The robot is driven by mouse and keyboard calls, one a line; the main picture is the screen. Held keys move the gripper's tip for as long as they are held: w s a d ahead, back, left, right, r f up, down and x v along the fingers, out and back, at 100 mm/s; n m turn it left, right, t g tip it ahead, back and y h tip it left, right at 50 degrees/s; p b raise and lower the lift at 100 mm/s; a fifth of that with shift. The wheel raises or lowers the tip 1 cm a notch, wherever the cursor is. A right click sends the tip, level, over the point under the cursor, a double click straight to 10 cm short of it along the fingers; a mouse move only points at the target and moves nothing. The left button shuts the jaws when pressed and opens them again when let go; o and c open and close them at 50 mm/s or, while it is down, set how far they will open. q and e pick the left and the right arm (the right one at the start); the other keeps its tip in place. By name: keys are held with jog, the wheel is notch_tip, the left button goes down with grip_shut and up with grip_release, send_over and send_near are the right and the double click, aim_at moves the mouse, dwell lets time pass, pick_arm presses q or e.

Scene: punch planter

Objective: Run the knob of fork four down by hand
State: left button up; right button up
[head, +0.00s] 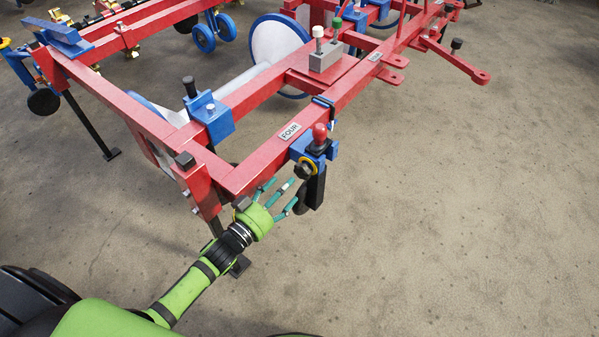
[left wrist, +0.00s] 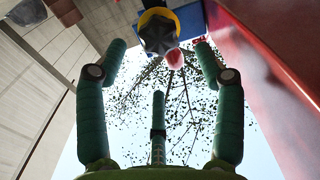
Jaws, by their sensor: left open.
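The plate reading FOUR (head: 289,131) is on the red beam near its front corner. Beside it a blue bracket (head: 300,148) carries a red ball-shaped knob (head: 320,132) on top and a dark, yellow-ringed knob (head: 306,168) on its near side. A black bar (head: 316,188) hangs below. My left gripper (head: 283,190) is open and empty, its green fingers spread just below and left of the yellow-ringed knob. In the left wrist view this dark knob (left wrist: 159,32) is ahead of the fingers, between the outer two, with a gap. My right gripper is not in view.
The red beam (left wrist: 275,75) runs close along the right in the left wrist view. A black-capped post in a blue block (head: 210,118) and the frame's black-capped corner (head: 185,160) are near my arm. Open floor (head: 460,220) lies to the right.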

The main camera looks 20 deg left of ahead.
aim_at(300, 172)
pick_arm(q)
jog(key=b+x, duration=0.1)
jog(key=x, duration=0.6)
jog(key=c, duration=1.1)
